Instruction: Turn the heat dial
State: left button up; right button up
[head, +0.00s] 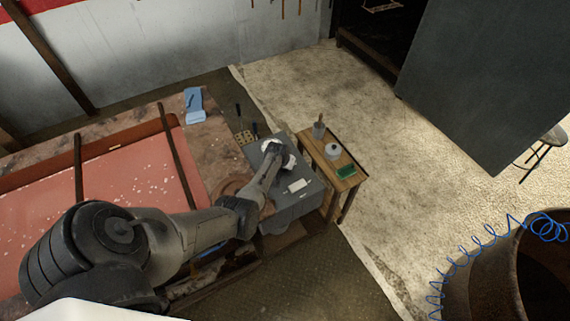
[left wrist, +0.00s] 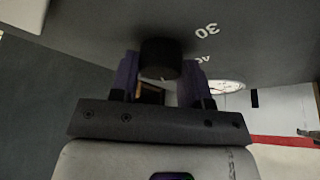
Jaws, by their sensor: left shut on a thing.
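The heat dial is a black round knob (left wrist: 160,58) on a grey panel face (left wrist: 105,35) in the left wrist view. White numbers, one reading 30, are printed beside it. My left gripper (left wrist: 160,80) is shut on the knob, with one dark finger on each side of it. In the head view my left arm reaches over a grey box (head: 312,201), and the hand is at the box's far part. The dial and fingertips cannot be made out there. My right gripper is in neither view.
A wooden stand (head: 353,181) with a cup, a white pot (head: 333,151) and a green item is right of the box. A red-topped workbench (head: 120,170) lies left. A round gauge (left wrist: 226,87) is near the knob. The floor beyond the stand is open.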

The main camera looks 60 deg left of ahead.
pick_arm(q)
jog(key=o, duration=0.9)
jog(key=shift+s+r, duration=0.1)
jog(key=shift+r, duration=0.35)
jog(key=p+v, duration=0.3)
jog(key=v, duration=1)
jog(key=shift+p, duration=0.35)
jog(key=shift+f, duration=0.1)
jog(key=shift+s+d, duration=0.1)
